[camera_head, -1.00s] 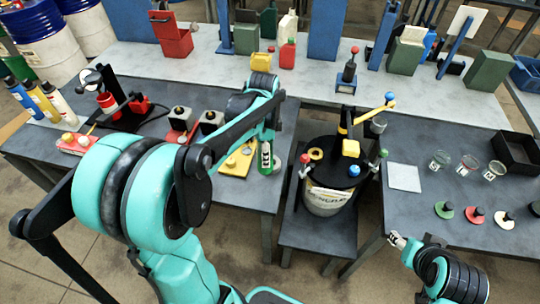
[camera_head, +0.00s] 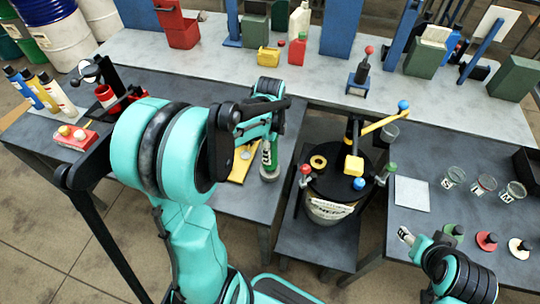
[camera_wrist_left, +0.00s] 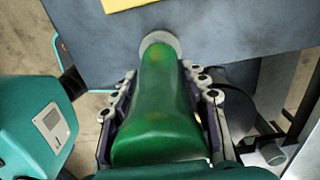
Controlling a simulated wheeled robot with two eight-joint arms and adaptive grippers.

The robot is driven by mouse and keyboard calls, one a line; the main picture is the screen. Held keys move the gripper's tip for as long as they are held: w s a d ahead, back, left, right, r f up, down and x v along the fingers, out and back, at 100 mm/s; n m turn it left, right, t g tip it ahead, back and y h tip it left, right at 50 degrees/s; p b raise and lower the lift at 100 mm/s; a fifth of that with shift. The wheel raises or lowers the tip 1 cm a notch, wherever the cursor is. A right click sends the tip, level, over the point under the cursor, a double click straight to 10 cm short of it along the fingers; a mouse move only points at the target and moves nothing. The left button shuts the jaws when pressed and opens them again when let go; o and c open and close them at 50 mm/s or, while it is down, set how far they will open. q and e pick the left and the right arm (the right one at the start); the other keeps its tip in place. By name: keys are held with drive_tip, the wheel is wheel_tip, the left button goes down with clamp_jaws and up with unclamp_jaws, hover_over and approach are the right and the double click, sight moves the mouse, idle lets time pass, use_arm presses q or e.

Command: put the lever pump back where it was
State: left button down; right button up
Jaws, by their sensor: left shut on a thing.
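My left gripper (camera_head: 268,150) is shut around a green tapered body with a grey round end (camera_head: 269,168), by the right front edge of the left table. In the left wrist view the green body (camera_wrist_left: 160,110) lies between both fingers, its grey end (camera_wrist_left: 160,42) pointing away over the tabletop. I cannot tell whether it touches the table, or whether it is the lever pump. A yellow lever with a blue knob (camera_head: 385,123) stands on the black-lidded drum (camera_head: 328,208). My right gripper (camera_head: 405,236) is low at the right, apart from these; its fingers are too small to read.
A yellow plate (camera_head: 240,170) lies beside the held thing. Several bottles (camera_head: 40,88) stand at the far left. The right table carries a white sheet (camera_head: 411,194), glass cups (camera_head: 485,184) and coloured knobbed discs (camera_head: 487,241). A back bench (camera_head: 315,78) holds boxes and cans.

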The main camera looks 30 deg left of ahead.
use_arm(q)
drive_tip(key=shift+f, duration=0.9)
drive_tip(key=shift+w+f, duration=0.1)
drive_tip(key=shift+f, duration=0.15)
drive_tip(key=shift+f+b, duration=0.4)
drive_tip(key=shift+b, duration=0.15)
drive_tip(key=c, duration=0.8)
unclamp_jaws()
